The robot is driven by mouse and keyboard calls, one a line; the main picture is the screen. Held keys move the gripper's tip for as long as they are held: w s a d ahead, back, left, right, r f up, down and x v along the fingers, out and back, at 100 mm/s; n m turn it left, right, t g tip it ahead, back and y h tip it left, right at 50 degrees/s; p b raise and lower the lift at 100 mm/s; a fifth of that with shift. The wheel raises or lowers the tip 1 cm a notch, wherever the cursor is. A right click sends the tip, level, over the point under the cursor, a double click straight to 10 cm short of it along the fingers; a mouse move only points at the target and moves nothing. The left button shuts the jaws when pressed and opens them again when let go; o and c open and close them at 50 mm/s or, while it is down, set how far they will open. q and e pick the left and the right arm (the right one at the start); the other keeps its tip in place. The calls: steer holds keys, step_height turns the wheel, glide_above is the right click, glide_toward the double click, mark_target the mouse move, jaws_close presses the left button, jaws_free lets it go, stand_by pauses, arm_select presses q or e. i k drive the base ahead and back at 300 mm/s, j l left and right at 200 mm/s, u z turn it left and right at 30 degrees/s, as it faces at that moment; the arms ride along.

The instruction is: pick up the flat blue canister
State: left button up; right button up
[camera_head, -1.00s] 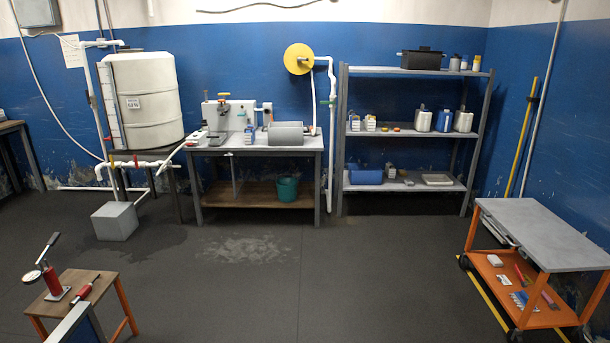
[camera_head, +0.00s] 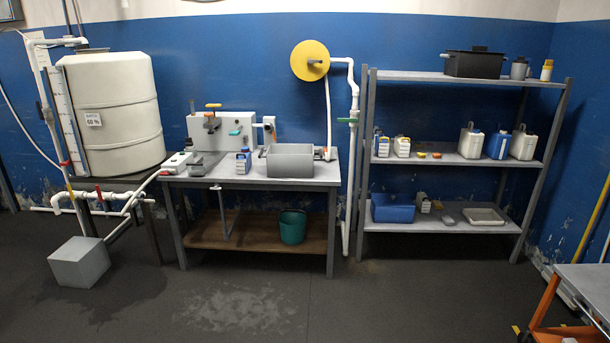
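A blue canister (camera_head: 497,144) with a pale cap stands upright on the middle shelf of the grey rack (camera_head: 367,165). It stands between two white canisters, one on its left (camera_head: 470,142) and one on its right (camera_head: 523,144). The right one is very close to it; I cannot tell whether they touch. How flat the blue canister is cannot be judged from here. Neither of my grippers is in view.
Small white-and-blue bottles (camera_head: 402,147) and orange lids (camera_head: 436,155) share the middle shelf. A workbench (camera_head: 245,183) stands left of the rack. An orange cart (camera_head: 543,308) is at lower right. The floor (camera_head: 420,295) before the rack is clear.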

mark_target(243, 161)
steer(key=i+u, duration=0.15)
steer(key=i, duration=0.55)
steer(key=i+u, duration=0.2)
steer(key=i, duration=0.5)
steer(key=i+l+u, duration=0.15)
steer(key=i, duration=0.5)
steer(key=l, duration=0.1)
